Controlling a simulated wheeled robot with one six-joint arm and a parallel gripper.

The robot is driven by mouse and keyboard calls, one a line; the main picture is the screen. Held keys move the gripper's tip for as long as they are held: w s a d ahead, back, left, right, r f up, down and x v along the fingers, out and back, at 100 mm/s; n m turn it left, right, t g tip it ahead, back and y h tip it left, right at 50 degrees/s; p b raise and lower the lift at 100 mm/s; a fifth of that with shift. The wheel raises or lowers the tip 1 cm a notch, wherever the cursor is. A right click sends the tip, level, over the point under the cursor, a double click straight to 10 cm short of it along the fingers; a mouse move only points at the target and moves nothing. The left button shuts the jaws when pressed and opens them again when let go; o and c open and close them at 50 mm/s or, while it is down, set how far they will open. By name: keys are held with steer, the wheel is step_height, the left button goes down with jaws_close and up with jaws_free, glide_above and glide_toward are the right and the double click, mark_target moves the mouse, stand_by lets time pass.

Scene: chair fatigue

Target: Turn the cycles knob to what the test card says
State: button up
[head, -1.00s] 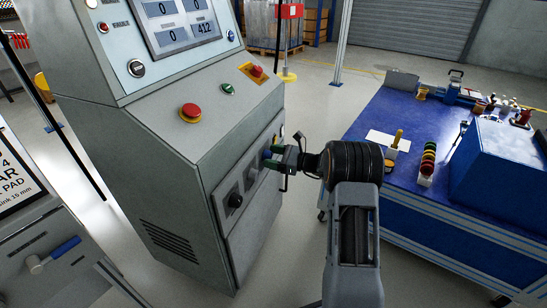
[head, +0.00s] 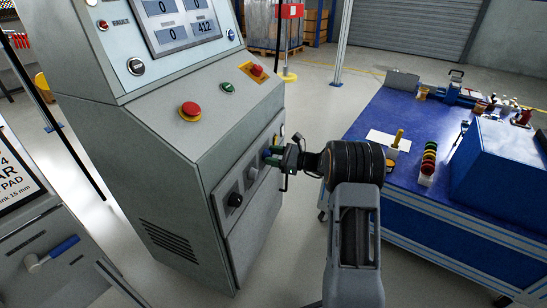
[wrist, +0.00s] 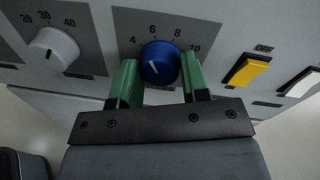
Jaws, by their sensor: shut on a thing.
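The blue cycles knob (wrist: 160,63) is on the front panel of the grey cabinet, with a scale reading 4, 6, 8, 10 around it in the wrist view. A pale pointer line on the knob points up, close to the 6. My gripper (wrist: 160,75) is shut on the knob, one green finger at its left and one at its right. In the head view my gripper (head: 278,157) reaches the cabinet's front panel from the right, and the knob is mostly hidden there. I cannot make out a test card with a readable cycles value.
A white knob (wrist: 53,49) with a 20, 30, 40 scale is left of the blue one. A yellow switch (wrist: 246,70) and a white switch (wrist: 301,82) are to the right. A blue workbench (head: 400,200) stands right of my arm.

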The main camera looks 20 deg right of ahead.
steer(key=shift+n+h+b, duration=0.4)
steer(key=shift+n+b, duration=1.35)
steer(key=shift+n, duration=1.15)
steer(key=o, duration=0.9)
steer(key=p+v, duration=0.4)
steer(key=v, duration=0.9)
steer(key=shift+s+d, duration=0.25)
steer(key=shift+d, duration=0.05)
